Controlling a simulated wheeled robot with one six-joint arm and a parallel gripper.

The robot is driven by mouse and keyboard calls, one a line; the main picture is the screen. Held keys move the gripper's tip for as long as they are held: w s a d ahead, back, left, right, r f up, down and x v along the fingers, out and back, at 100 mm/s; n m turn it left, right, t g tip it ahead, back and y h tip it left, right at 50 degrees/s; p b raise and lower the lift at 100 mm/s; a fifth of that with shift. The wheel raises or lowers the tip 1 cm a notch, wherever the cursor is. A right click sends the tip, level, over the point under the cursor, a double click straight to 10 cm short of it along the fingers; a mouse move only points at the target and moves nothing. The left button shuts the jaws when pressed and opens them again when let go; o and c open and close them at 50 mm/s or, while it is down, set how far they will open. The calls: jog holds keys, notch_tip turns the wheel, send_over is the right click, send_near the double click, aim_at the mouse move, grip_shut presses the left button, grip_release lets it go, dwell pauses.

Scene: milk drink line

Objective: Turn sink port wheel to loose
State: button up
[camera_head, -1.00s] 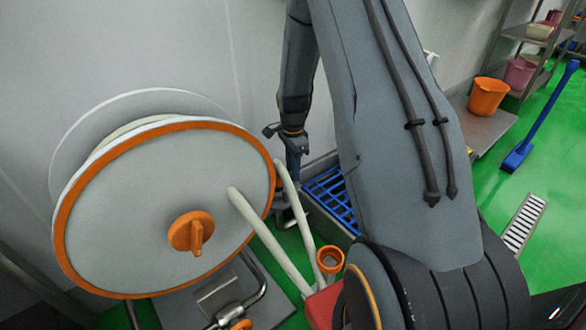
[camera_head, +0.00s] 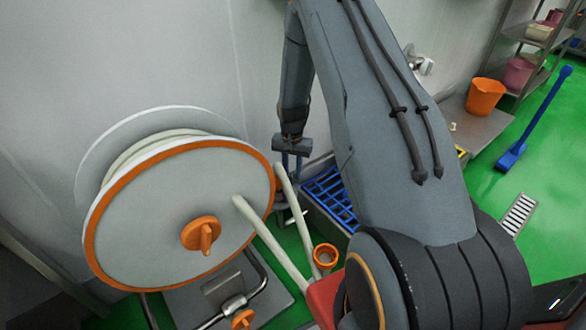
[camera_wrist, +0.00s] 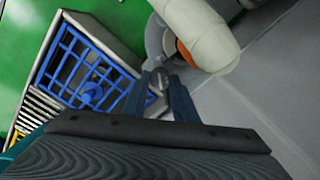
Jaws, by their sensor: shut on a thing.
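My gripper (camera_head: 292,165) points down beside the sink with the blue grid (camera_head: 330,195), left of my arm in the head view. In the wrist view my gripper (camera_wrist: 158,88) has its two dark fingers close around a small grey metal piece (camera_wrist: 157,82), which appears to be the sink port wheel. The fingers hide most of it, so its turn position cannot be read. The blue grid also shows in the wrist view (camera_wrist: 75,72), left of the fingers.
A large hose reel (camera_head: 150,220) with an orange rim stands close on the left. Its pale hose (camera_head: 262,235) runs near my arm. An orange ring (camera_head: 326,256) lies below the sink. An orange bucket (camera_head: 485,97) stands back right.

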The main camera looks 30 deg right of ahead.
jog(key=n+p, duration=0.1)
jog(key=n, duration=0.2)
jog(key=shift+r+n+p, duration=0.1)
jog(key=shift+n+p, duration=0.25)
jog(key=shift+n, duration=0.05)
jog(key=n+p, duration=0.1)
jog(key=n, duration=0.2)
jog(key=shift+n, duration=0.3)
jog(key=n+p, duration=0.2)
jog(key=n, duration=0.4)
jog(key=shift+n, duration=0.4)
jog(key=o, duration=1)
jog(key=shift+o, duration=0.2)
